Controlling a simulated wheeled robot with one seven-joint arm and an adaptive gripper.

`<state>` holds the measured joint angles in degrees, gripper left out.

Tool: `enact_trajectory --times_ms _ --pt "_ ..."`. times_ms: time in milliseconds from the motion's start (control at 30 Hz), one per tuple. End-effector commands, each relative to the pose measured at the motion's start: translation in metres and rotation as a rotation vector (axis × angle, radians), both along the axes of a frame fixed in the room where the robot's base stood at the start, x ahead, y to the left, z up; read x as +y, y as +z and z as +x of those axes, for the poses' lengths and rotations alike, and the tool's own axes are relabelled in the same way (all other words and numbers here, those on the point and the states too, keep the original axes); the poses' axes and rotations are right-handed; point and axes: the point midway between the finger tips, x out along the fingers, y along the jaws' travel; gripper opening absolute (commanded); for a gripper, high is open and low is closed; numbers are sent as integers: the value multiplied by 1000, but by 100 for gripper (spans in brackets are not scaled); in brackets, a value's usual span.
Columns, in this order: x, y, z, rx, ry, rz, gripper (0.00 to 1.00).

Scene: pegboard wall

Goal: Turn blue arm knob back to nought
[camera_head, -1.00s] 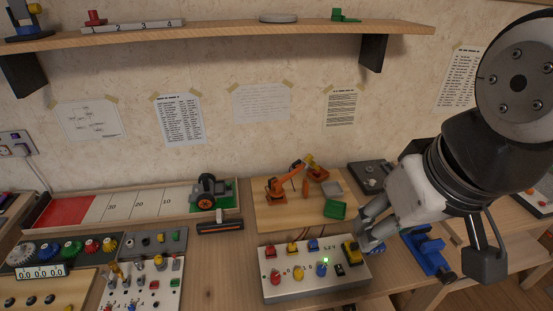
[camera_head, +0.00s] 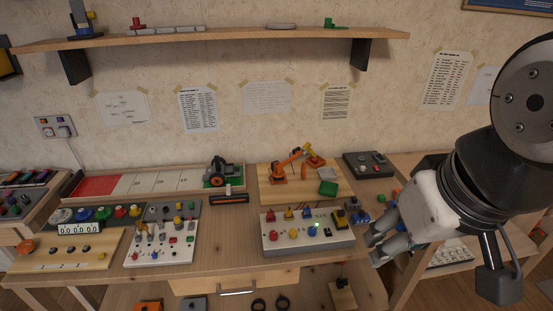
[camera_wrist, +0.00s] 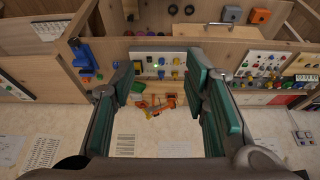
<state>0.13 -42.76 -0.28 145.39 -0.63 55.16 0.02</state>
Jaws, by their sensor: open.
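The white control box (camera_head: 308,244) stands near the front of the bench. Along its front row are a red knob, a yellow knob and the blue knob (camera_head: 310,232). A small green light (camera_head: 317,225) glows behind the blue knob; the knob's pointer is too small to read. Behind the box is the small orange robot arm (camera_head: 289,164) on its wooden board. My gripper (camera_head: 375,245) is right of the box, apart from it. In the wrist view my gripper (camera_wrist: 163,88) is open and empty, with the orange arm (camera_wrist: 158,105) and box beyond its fingers.
A white switch panel (camera_head: 160,254) stands left of the box, and a black-and-orange wheeled vehicle (camera_head: 218,172) is behind. A dark grey box (camera_head: 368,165) sits at the back right. A wooden shelf (camera_head: 230,39) runs above. Bare bench (camera_head: 225,240) lies left of the control box.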

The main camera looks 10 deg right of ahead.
Motion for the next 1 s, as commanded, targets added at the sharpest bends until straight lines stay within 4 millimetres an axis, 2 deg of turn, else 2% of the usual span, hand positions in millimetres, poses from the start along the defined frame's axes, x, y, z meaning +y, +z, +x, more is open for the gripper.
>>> enact_trajectory --times_ms 167,467,667,767,1000 --pt "1 -1 25 34 -74 50 41" --pt "3 -20 120 162 -400 196 41" --pt "4 -53 188 241 -641 249 41" --pt "4 -75 221 275 -764 261 41" --pt "4 -142 291 330 -1049 256 41"
